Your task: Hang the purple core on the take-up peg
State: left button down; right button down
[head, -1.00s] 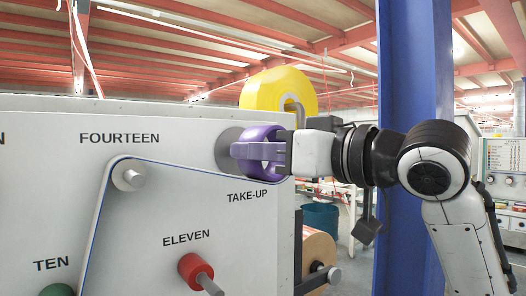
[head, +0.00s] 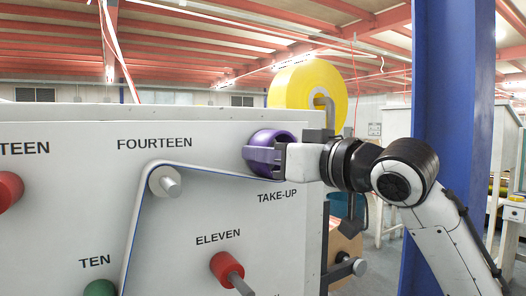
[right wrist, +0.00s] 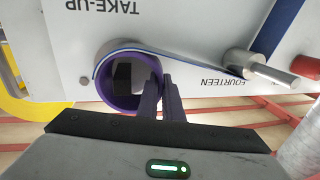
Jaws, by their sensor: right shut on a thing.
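The purple core (head: 262,152) is a short ring at the TAKE-UP label on the grey panel (head: 190,235). My right gripper (head: 281,158) comes from the right and is shut on the core's wall. In the right wrist view the core (right wrist: 107,92) shows as an open ring close to the panel, with the fingers (right wrist: 163,97) at its right side. A dark blocky shape shows inside the ring; I cannot tell whether it is the take-up peg. I cannot tell whether the core touches the panel. My left gripper is out of view.
A blue-edged strip (head: 210,170) runs over the metal roller (head: 166,182) below FOURTEEN to the core. A red knob (head: 226,266) sticks out below ELEVEN. A yellow roll (head: 308,97) is behind the panel top. A blue column (head: 453,60) stands at right.

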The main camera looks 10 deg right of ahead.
dwell(0.3)
jog(key=shift+d+f+b, duration=0.25)
jog(key=shift+f+b, duration=0.3)
jog(key=shift+f, duration=0.45)
jog(key=c, duration=1.8)
grip_release()
jog(key=shift+c, duration=0.2)
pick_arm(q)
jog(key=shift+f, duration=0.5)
pick_arm(e)
jog(key=shift+r, duration=0.1)
jog(key=shift+s+d, duration=0.35)
pick_arm(q)
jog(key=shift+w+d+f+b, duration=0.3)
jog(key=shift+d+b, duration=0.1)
jog(key=shift+b, duration=0.4)
pick_arm(e)
jog(key=v, duration=0.9)
jog(key=shift+s, duration=0.2)
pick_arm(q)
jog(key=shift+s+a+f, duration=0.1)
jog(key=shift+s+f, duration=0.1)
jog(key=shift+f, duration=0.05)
pick_arm(e)
jog(key=shift+a, duration=0.1)
